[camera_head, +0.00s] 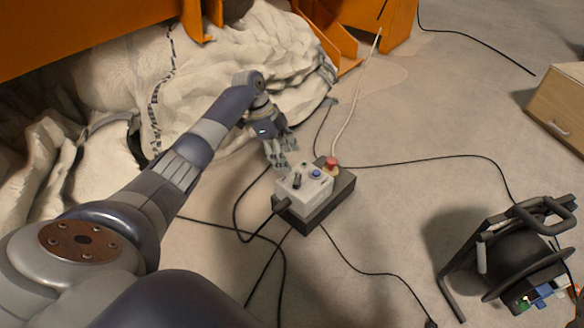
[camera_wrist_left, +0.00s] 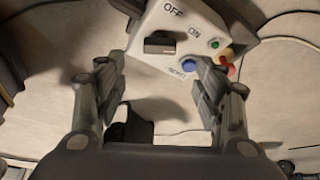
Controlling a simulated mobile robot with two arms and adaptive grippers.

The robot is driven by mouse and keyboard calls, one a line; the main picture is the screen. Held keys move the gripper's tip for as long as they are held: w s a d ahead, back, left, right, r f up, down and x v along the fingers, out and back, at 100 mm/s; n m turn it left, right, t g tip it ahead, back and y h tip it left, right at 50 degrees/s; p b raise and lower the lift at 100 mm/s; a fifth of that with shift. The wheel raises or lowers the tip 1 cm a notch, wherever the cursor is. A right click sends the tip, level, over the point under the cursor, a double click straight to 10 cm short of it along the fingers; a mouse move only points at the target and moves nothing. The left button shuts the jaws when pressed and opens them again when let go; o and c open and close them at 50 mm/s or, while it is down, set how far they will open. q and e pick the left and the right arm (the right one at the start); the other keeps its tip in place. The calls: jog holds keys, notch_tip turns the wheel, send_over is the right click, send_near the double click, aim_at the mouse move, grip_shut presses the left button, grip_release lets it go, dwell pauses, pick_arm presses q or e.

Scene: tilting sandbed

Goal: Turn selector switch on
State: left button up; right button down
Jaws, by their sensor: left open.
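A light grey control box (camera_head: 306,186) stands on a dark block (camera_head: 331,201) on the floor. On its face are a black selector switch (camera_head: 296,181), a blue button (camera_head: 316,173), a green lamp and a red mushroom button (camera_head: 331,162). In the left wrist view the selector switch (camera_wrist_left: 159,43) sits below the words OFF and ON, its bar lying roughly level in the picture. My left gripper (camera_head: 280,164) is just beside the box, fingers toward it. The left wrist view shows its two fingers (camera_wrist_left: 155,85) apart and empty, with the switch between and beyond them. My right gripper is not seen.
Black cables lie on the floor around the box. A black cable reel (camera_head: 520,258) stands at right. A wooden cabinet (camera_head: 556,105) is at far right. White draped bulk (camera_head: 265,60) and an orange frame (camera_head: 80,32) stand behind. Floor right of the box is mostly clear.

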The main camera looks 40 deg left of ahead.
pick_arm(q)
jog(key=shift+v, duration=1.6)
